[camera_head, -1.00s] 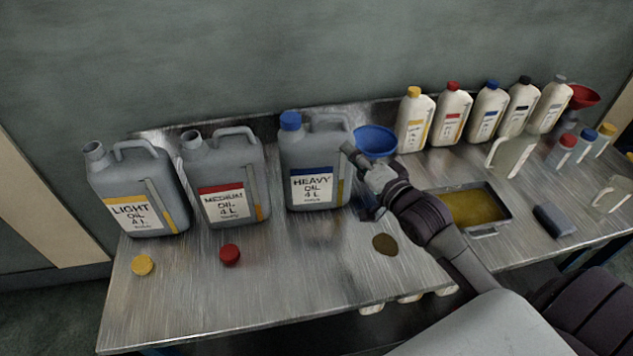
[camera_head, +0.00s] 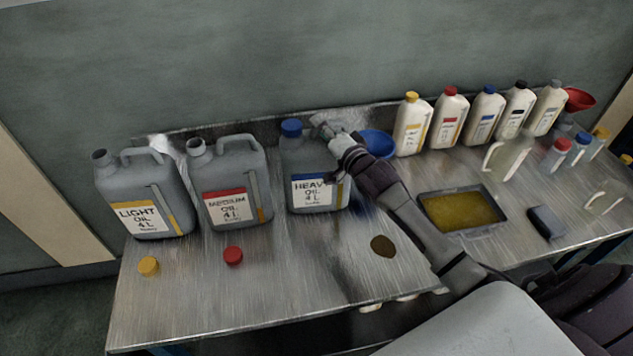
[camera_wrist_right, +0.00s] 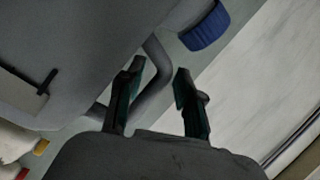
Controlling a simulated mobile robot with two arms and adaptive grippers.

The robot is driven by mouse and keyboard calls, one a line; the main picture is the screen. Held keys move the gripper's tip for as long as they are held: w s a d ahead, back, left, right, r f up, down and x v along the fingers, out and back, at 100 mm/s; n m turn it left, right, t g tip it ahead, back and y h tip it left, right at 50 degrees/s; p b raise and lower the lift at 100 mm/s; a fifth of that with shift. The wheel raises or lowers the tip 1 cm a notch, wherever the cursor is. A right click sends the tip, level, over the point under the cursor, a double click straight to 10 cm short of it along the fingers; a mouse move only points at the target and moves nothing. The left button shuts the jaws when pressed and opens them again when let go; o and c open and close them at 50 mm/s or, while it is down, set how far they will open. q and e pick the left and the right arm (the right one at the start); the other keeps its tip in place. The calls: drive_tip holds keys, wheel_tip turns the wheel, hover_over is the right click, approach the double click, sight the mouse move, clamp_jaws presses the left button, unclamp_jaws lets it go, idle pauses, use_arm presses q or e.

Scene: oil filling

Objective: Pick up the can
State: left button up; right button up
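Three grey oil cans stand upright in a row on the metal bench: the light oil can (camera_head: 143,197), the medium oil can (camera_head: 230,185) and the heavy oil can (camera_head: 305,170) with its blue cap (camera_head: 291,127). My right gripper (camera_head: 328,127) is at the top of the heavy can, in front of its handle and hiding part of it. In the right wrist view the gripper (camera_wrist_right: 158,85) is open, with the can's grey handle (camera_wrist_right: 157,60) between its fingers. The blue cap (camera_wrist_right: 205,27) shows beyond them. My left gripper is out of view.
A yellow cap (camera_head: 149,266) and a red cap (camera_head: 233,255) lie in front of the cans. A blue funnel (camera_head: 379,144) is right of the heavy can. Several white bottles (camera_head: 448,118) stand behind a tray of yellow oil (camera_head: 460,210). A brown spot (camera_head: 383,246) marks the bench.

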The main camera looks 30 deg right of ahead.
drive_tip(key=shift+w, duration=0.75)
drive_tip(key=shift+s, duration=0.15)
drive_tip(key=shift+c, duration=0.7)
clamp_jaws()
